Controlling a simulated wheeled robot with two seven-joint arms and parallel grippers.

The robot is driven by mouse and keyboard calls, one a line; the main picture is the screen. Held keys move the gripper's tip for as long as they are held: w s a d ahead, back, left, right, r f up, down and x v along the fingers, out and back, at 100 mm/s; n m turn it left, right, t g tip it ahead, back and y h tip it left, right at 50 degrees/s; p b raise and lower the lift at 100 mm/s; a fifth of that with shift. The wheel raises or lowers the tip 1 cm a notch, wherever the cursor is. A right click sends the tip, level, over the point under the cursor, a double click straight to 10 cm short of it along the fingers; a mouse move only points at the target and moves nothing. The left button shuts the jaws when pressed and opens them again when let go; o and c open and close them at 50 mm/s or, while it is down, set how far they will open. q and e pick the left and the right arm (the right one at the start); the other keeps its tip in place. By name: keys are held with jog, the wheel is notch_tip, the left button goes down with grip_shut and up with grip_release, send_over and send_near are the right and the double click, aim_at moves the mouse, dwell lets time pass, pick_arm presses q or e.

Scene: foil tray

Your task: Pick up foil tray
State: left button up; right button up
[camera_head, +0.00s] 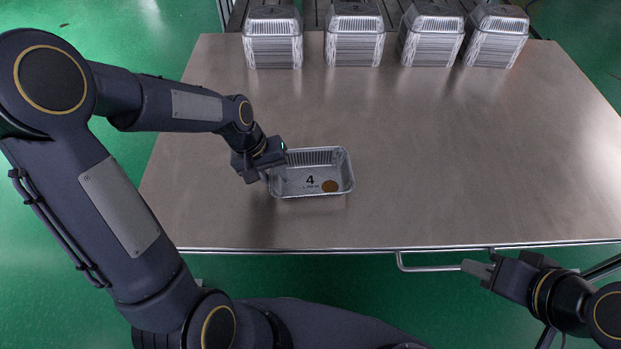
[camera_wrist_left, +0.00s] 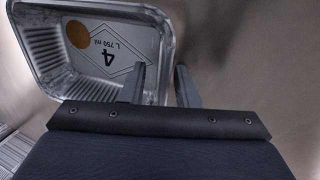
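The foil tray (camera_head: 348,172) is a silver rectangular tray lying on the metal table, left of its middle. Its floor shows a "4" and a round brown-orange spot. In the left wrist view the tray (camera_wrist_left: 30,62) fills the upper left. My left gripper (camera_head: 270,172) is at the tray's left end. In the left wrist view my left gripper (camera_wrist_left: 160,78) has its fingers apart, one inside the tray and one outside, with the end wall between them and visible gaps. My right gripper (camera_head: 474,268) is off the table's front edge, away from the tray; its finger opening is unclear.
Several stacks of foil trays stand along the table's back edge, including the leftmost stack (camera_head: 272,50) and the rightmost stack (camera_head: 493,48). The metal table (camera_head: 460,150) is bare to the right of the tray. A metal handle bar (camera_head: 425,268) runs along the front edge near my right gripper.

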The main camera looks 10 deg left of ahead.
pick_arm(q)
jog(key=shift+f, duration=0.15)
dwell(0.3)
jog(key=shift+c, duration=0.5)
grip_shut()
